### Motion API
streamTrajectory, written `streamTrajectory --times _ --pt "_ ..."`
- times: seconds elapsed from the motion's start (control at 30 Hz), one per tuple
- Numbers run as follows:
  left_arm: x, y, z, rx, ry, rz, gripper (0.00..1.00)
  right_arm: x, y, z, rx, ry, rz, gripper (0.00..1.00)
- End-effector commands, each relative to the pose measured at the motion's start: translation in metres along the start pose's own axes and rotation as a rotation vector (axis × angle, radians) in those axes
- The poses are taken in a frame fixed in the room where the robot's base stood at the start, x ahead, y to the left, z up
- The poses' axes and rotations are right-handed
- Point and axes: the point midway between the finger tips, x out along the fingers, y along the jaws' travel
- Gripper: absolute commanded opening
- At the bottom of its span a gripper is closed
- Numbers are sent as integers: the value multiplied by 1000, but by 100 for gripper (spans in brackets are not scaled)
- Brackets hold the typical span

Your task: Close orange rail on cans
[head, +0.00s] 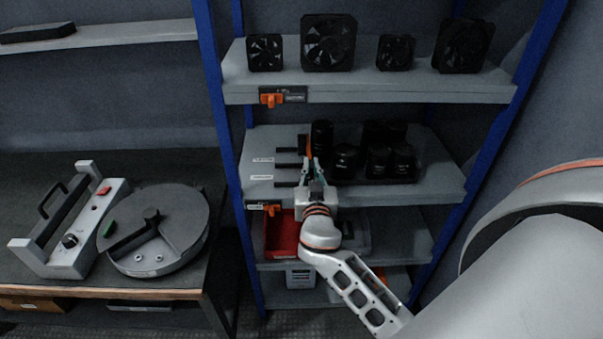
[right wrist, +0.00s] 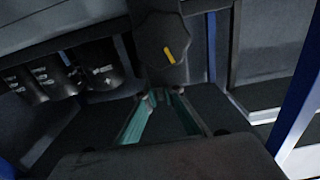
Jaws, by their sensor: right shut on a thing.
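Several black cylindrical cans (head: 377,160) stand in a black tray on the middle shelf; some also show at the left of the right wrist view (right wrist: 102,68). A thin orange piece, the orange rail (head: 309,149), shows at the left end of the cans, beside a taller black can (head: 321,136). My right gripper (head: 314,168) reaches onto this shelf, its teal fingers closed at the rail's end. In the right wrist view, the fingertips (right wrist: 162,96) meet just below a black part with a yellow-orange mark (right wrist: 168,54). What lies between the tips is mostly hidden. My left gripper is out of view.
Several fans (head: 328,42) stand on the upper shelf (head: 370,92). Blue posts (head: 213,90) flank the shelves. Three dark slots or bars lie left of the gripper. A red bin (head: 281,236) sits below. A bench (head: 110,291) with a round grey device (head: 178,218) stands left.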

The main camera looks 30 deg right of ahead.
Motion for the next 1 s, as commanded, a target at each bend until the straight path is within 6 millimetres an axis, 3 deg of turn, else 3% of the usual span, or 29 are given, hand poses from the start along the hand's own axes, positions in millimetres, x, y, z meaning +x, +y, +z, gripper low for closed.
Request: streamTrajectory --times 0.03,0.1,0.23,0.37,0.73,0.8,0.83,1.0 --pt "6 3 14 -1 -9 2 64 -1 14 8 2 -1 9 0" --pt "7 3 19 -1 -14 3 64 -1 33 6 -5 3 11 0" --pt "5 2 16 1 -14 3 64 -1 67 1 -8 5 10 0" --pt "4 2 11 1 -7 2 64 -1 87 0 -8 5 9 0" --pt "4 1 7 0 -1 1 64 -1 93 0 -8 7 6 0" --pt "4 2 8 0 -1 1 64 -1 93 0 -8 7 6 21" --pt "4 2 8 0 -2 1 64 -1 93 0 -8 7 6 25" --pt "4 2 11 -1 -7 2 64 -1 92 0 -8 8 5 25"
